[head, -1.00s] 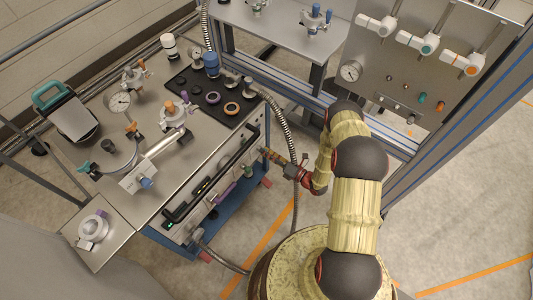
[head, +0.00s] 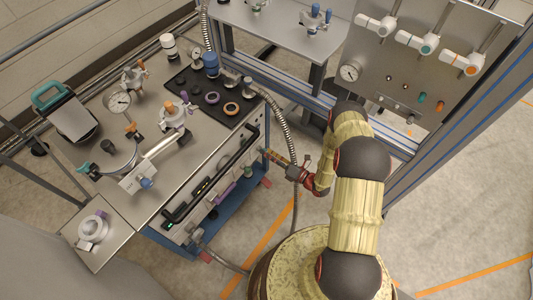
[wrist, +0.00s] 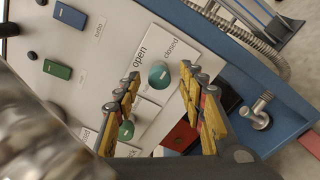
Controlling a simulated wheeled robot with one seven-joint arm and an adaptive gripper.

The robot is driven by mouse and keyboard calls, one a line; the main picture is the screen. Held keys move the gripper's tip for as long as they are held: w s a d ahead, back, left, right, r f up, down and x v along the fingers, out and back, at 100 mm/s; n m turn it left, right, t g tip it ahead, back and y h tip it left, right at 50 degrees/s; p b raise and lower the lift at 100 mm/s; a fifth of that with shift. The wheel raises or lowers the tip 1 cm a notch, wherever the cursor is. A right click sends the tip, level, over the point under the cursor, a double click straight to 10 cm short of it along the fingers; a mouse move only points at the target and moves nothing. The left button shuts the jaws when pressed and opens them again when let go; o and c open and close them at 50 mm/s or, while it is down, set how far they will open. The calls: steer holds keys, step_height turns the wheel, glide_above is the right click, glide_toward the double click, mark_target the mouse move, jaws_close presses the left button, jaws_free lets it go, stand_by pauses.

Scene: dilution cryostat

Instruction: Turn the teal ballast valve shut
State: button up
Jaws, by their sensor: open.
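The teal valve knob (wrist: 159,74) is round and sits on a light panel in the wrist view, beside the printed words "open" and "closed". A pale line on its face is too small to read clearly. My gripper (wrist: 158,80) is open, with one yellow-and-grey finger on each side of the knob. I cannot tell whether either finger touches it. In the head view my gripper (head: 272,156) is at the front side of the cart. I cannot make out the knob clearly there.
A green knob (wrist: 126,131) sits below, near my left finger. A metal pipe fitting (wrist: 259,110) and a red block (wrist: 180,138) are to the right and below. The cart top (head: 110,185) carries several valves and gauges. A hose (head: 284,125) hangs beside my arm.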

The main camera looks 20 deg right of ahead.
steer(key=v, duration=1.1)
steer(key=shift+w+a, duration=0.1)
